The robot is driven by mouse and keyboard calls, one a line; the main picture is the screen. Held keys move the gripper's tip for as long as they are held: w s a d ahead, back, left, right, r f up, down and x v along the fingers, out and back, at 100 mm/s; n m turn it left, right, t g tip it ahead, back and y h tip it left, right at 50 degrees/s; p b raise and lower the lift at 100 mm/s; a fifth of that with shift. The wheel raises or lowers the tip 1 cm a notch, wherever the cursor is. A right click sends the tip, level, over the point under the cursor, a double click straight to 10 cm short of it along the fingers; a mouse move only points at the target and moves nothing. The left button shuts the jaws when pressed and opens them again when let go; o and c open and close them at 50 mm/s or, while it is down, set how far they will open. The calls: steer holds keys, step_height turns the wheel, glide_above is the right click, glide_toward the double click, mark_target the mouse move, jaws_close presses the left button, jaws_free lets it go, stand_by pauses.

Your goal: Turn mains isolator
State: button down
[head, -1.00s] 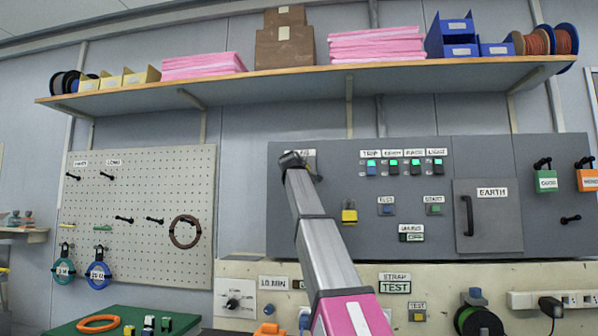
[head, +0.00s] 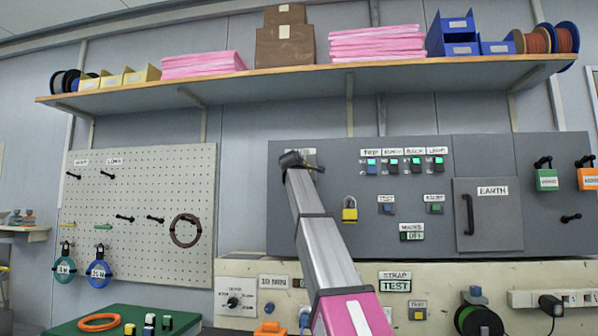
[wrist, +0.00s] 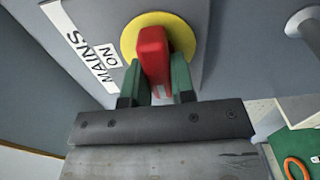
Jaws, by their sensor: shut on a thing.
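The mains isolator has a red handle (wrist: 153,58) on a round yellow plate (wrist: 183,32), seen in the wrist view. A white label (wrist: 83,50) beside it reads "MAINS ON". My gripper (wrist: 158,85) is shut on the red handle, with one green finger on each side. The handle points roughly toward the gripper's base in the wrist view. In the head view my gripper (head: 290,158) is at the upper left of the grey panel (head: 340,235). My arm end hides the isolator there.
The panel carries a yellow padlock (head: 349,212), several lit switches and an EARTH door (head: 490,225) with a black handle. A shelf (head: 300,85) with boxes and pink stacks overhangs above. A pegboard (head: 140,215) stands left, and a bench with cables and sockets lies below.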

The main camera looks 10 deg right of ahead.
steer(key=c, duration=1)
jaws_free()
steer(key=shift+o, duration=0.2)
steer(key=v, duration=1)
steer(key=shift+s+a, duration=0.15)
steer(key=shift+s, duration=0.25)
